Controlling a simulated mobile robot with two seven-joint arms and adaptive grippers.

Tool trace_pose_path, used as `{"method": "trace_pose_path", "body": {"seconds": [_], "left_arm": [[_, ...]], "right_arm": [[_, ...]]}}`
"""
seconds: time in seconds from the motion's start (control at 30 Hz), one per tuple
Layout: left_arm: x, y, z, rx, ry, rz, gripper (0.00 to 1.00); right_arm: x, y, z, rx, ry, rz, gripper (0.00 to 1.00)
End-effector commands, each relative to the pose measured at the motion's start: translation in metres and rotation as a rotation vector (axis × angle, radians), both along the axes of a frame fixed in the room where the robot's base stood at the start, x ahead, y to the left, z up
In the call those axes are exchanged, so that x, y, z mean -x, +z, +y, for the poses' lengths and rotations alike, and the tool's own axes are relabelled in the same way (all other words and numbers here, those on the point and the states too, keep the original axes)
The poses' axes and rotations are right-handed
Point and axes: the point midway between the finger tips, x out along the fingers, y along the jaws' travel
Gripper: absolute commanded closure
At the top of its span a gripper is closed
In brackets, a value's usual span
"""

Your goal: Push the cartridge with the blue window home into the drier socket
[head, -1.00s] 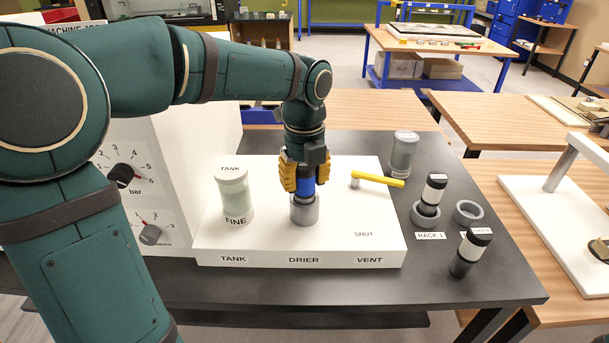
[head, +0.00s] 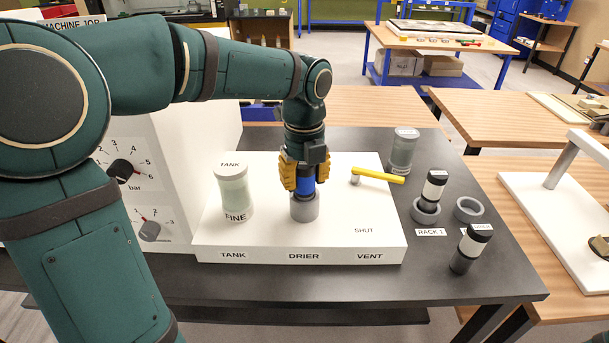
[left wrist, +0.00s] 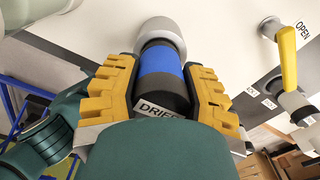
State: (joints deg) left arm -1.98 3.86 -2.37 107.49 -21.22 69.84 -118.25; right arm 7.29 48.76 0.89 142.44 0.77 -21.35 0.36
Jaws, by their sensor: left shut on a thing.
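The cartridge with the blue window (head: 306,185) stands upright at the grey drier socket (head: 304,207) on the white panel. Its lower end is inside the socket's ring, and the blue band still shows above the rim. My left gripper (head: 304,175) is shut on the cartridge's upper part from above. In the left wrist view the yellow fingers lie on both sides of the cartridge (left wrist: 160,74), with its black end marked DRIER between them. The socket (left wrist: 160,34) shows beyond the blue band. How deep the cartridge sits is hidden by the socket. My right gripper is out of view.
The tank jar (head: 234,194) stands left of the socket. The yellow vent lever (head: 378,175) is to its right.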

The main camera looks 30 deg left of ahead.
Motion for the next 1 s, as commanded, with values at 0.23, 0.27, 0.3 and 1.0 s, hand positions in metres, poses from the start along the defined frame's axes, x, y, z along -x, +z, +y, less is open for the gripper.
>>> {"method": "trace_pose_path", "body": {"seconds": [0.23, 0.27, 0.3, 1.0], "left_arm": [[0.0002, -0.0002, 0.0, 0.0, 0.0, 0.001, 1.0], [0.0002, -0.0001, 0.0, 0.0, 0.0, 0.001, 1.0], [0.0002, -0.0001, 0.0, 0.0, 0.0, 0.002, 1.0], [0.0001, 0.0005, 0.0, -0.001, 0.0, 0.001, 0.26]], "right_arm": [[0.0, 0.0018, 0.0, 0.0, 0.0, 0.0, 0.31], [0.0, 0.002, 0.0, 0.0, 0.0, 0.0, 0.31], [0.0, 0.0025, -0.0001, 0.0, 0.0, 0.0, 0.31], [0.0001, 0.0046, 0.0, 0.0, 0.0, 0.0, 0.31]]}}
